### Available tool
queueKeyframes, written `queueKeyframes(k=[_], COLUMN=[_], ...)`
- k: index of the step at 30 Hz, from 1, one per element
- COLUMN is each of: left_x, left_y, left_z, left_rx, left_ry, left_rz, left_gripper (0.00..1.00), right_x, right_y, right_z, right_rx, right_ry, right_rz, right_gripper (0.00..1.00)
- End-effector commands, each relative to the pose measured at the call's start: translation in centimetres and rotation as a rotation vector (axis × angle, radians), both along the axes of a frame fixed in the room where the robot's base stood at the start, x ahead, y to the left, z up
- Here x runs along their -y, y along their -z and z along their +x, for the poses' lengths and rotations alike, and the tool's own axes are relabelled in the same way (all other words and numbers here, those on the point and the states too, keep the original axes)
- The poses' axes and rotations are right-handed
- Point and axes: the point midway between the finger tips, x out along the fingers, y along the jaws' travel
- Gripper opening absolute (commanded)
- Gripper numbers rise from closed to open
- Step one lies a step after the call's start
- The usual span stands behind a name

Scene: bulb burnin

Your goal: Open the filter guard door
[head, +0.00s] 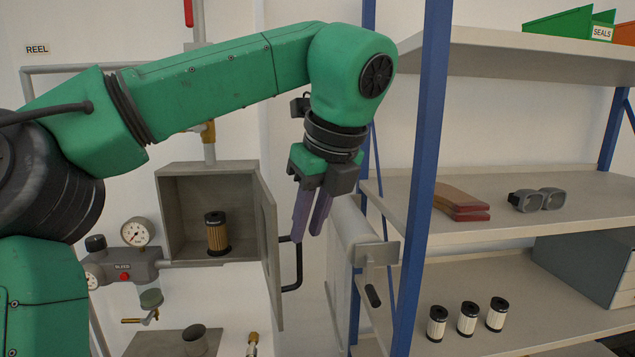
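The filter guard door (267,245) is a grey panel on the right side of a grey wall box (172,215). It stands swung open towards me, and the inside of the box shows. A black bar handle (297,268) sticks out from the door's right face. A pleated brown filter with a black cap (218,235) stands upright inside the box. My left gripper (308,236) points down just above and right of the handle. Its two purple fingers are apart with nothing seen between them. I cannot tell whether a finger touches the handle. My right gripper is not in view.
A blue-posted shelf rack (425,150) stands close right of the gripper, with a grey roll-like object (345,250) beside it. Several white filters (467,318) stand on its lower shelf. A gauge (137,232) and a manifold with a red button (125,276) are left of the box.

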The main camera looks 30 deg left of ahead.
Motion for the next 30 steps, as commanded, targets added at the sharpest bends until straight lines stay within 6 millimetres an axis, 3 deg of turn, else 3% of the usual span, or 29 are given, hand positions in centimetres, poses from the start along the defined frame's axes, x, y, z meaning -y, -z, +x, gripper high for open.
queueKeyframes(k=[3, 7, 30], left_x=[1.1, 1.9, 2.3], left_y=[-3.6, -6.1, -6.2], left_z=[-0.4, -0.8, -1.0], left_rx=[-0.001, -0.002, 0.001], left_ry=[0.002, 0.001, -0.001], left_rz=[-0.003, 0.000, 0.000], left_gripper=[0.25, 0.25, 0.25], right_x=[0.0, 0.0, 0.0], right_y=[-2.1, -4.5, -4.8], right_z=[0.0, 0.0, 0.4], right_rx=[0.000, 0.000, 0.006], right_ry=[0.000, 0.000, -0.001], right_rz=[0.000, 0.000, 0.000], right_gripper=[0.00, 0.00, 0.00])
